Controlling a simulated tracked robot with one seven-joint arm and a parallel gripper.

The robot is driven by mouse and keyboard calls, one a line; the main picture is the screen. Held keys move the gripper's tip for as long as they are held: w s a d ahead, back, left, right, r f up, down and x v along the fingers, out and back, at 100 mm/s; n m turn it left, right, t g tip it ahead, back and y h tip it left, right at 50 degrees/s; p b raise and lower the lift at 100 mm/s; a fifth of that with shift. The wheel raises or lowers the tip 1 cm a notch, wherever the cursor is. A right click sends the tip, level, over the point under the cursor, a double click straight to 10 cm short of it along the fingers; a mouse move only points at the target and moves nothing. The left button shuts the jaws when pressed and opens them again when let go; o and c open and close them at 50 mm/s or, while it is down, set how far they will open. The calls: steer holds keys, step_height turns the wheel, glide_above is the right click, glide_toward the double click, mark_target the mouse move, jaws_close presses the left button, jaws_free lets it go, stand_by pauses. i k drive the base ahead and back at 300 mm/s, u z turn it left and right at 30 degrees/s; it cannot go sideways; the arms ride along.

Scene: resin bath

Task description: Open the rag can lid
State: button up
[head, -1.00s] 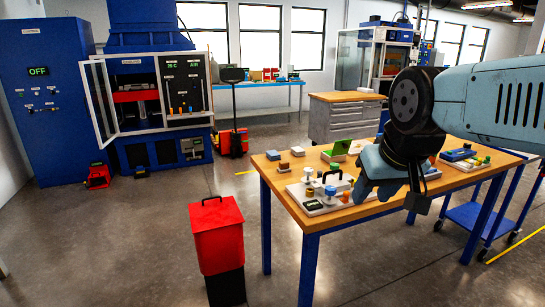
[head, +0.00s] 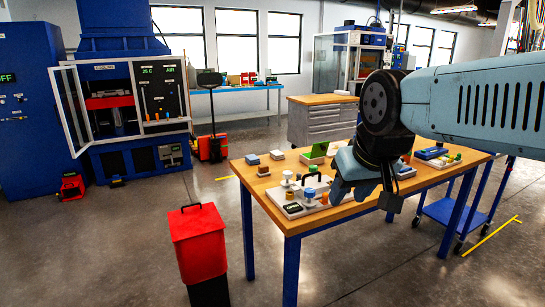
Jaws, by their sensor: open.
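The red rag can (head: 199,248) stands on a black base on the floor at the lower left of the table. Its lid (head: 193,217) is shut, with a black handle on top. My gripper (head: 365,190) hangs over the front part of the wooden table, well to the right of the can and higher up. Its fingers point down and forward and are apart. Nothing shows between them, though the arm partly hides them.
The wooden table (head: 303,226) with blue legs carries a white tray with blue knobs and several small blocks. A blue cart (head: 450,212) stands at the right. A blue press machine (head: 125,100) with an open glass door is at the back left. The floor left of the can is clear.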

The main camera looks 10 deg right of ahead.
mark_target(192, 221)
steer(key=z, duration=0.05)
steer(key=k, duration=0.5)
steer(key=u, duration=0.85)
steer(key=i, duration=1.35)
steer(key=z, duration=0.3)
